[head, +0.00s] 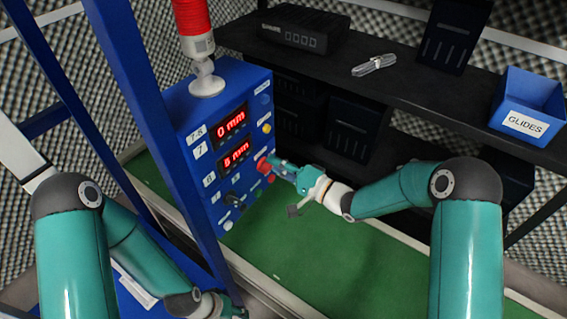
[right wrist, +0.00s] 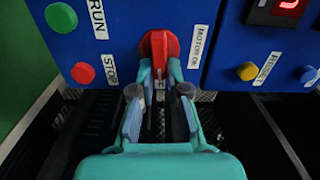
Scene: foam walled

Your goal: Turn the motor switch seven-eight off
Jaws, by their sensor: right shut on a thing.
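The blue control box (head: 215,120) stands at left centre in the head view. A red switch knob (head: 262,163) is on the right part of its face. In the right wrist view the red knob (right wrist: 159,50) points up and down the picture, beside a white label (right wrist: 198,46) that seems to read MOTOR. My right gripper (head: 277,167) is at the knob, its fingers (right wrist: 159,88) closed on the knob's two sides. The fingers hide part of the knob. My left gripper (head: 225,308) is low at the picture's bottom edge, partly cut off, away from the switch.
Near the knob are a green RUN button (right wrist: 61,17), a red STOP button (right wrist: 83,73) and a yellow button (right wrist: 247,71). Two red displays (head: 230,122) are on the box. A dark shelf (head: 400,90) holds a blue GLIDES bin (head: 528,105). A blue post (head: 150,130) stands left.

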